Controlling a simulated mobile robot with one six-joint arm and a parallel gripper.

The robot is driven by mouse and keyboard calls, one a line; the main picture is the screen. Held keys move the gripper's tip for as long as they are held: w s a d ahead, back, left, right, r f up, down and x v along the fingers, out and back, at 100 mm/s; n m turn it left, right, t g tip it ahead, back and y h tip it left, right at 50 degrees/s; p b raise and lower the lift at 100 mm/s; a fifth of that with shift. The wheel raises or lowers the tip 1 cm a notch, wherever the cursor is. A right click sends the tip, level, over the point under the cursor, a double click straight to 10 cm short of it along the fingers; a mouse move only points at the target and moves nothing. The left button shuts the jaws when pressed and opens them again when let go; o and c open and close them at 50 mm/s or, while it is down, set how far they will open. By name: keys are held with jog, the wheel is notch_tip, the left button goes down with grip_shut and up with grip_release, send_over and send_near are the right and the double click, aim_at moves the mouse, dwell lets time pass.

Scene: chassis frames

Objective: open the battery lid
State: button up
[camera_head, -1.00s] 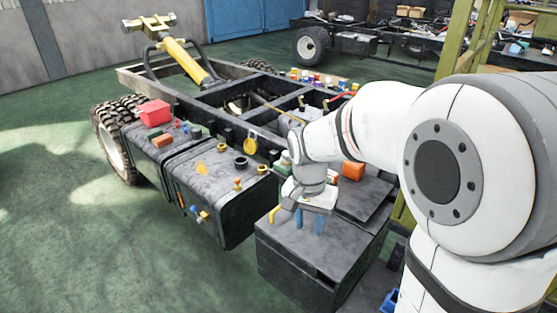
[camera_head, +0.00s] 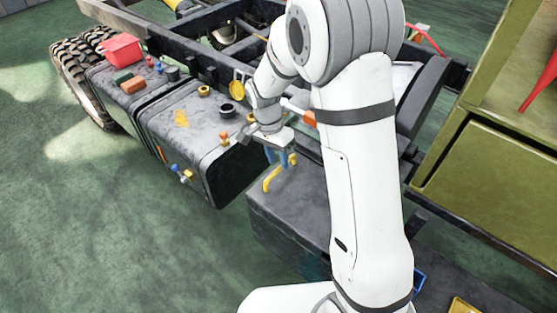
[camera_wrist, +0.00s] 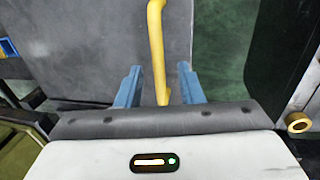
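The battery box (camera_head: 275,232) is dark grey, with a flat lid (camera_head: 300,205) lying on top; my arm hides part of it. A yellow handle (camera_head: 270,179) stands at the lid's far left edge. My gripper (camera_head: 282,158) is at this edge, its blue fingers pointing down by the handle. In the wrist view the fingers (camera_wrist: 159,72) are apart, and the yellow handle (camera_wrist: 157,35) runs between them with a gap on each side. The grey lid surface (camera_wrist: 90,35) fills the upper left there.
A dark tank (camera_head: 205,150) with caps and small parts on top stands left of the box. A red bin (camera_head: 121,48) sits farther back. A green cabinet (camera_head: 480,180) stands on the right. The green floor (camera_head: 130,240) is clear at left.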

jog(key=shift+s+d+f, duration=0.1)
jog(key=shift+d+f, duration=0.05)
jog(key=shift+f, duration=0.6)
jog(key=shift+c, duration=0.5)
grip_shut()
